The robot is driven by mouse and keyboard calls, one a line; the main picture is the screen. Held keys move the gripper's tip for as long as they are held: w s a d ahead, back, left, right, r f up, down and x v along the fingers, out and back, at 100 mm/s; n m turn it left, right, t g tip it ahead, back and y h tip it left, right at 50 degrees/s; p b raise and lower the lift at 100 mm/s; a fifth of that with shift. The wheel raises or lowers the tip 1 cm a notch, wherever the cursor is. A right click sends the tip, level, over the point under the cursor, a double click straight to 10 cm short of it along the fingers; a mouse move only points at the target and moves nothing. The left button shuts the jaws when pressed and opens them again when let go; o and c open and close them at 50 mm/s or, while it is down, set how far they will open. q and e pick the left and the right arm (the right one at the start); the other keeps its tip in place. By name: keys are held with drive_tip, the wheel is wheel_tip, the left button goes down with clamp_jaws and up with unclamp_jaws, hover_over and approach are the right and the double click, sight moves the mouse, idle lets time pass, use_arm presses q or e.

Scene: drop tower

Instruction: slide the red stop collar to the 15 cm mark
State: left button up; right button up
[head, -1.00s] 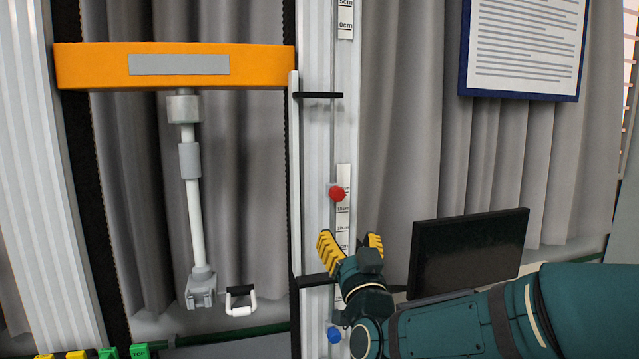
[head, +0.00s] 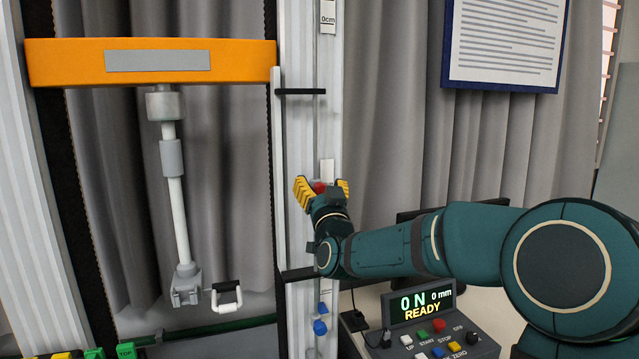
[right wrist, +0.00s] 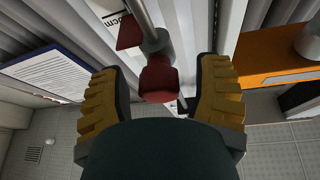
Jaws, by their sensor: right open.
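The red stop collar (head: 319,187) sits on the rod along the scale column, partly hidden by my right gripper in the head view. In the right wrist view the collar's red knob (right wrist: 158,80) lies between the two yellow fingers, with a grey sleeve around the rod and a red pointer beside it. My right gripper (head: 321,186) is open around the knob, with visible gaps to both fingers (right wrist: 165,85). The scale (head: 327,168) is mostly covered by my gripper, so the collar's reading cannot be told. My left gripper is not in view.
Blue knobs (head: 320,327) sit lower on the column. A control box (head: 425,335) reading "0 N 0 mm READY" stands to the right, below my arm. An orange crosshead (head: 150,62) spans the left. Black brackets (head: 300,91) stick out from the column.

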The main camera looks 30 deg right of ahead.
drive_tip(key=shift+w+d+r, duration=0.1)
drive_tip(key=shift+w, duration=0.2)
clamp_jaws()
wheel_tip(320, 180, down, 5)
drive_tip(key=b, duration=0.5)
unclamp_jaws()
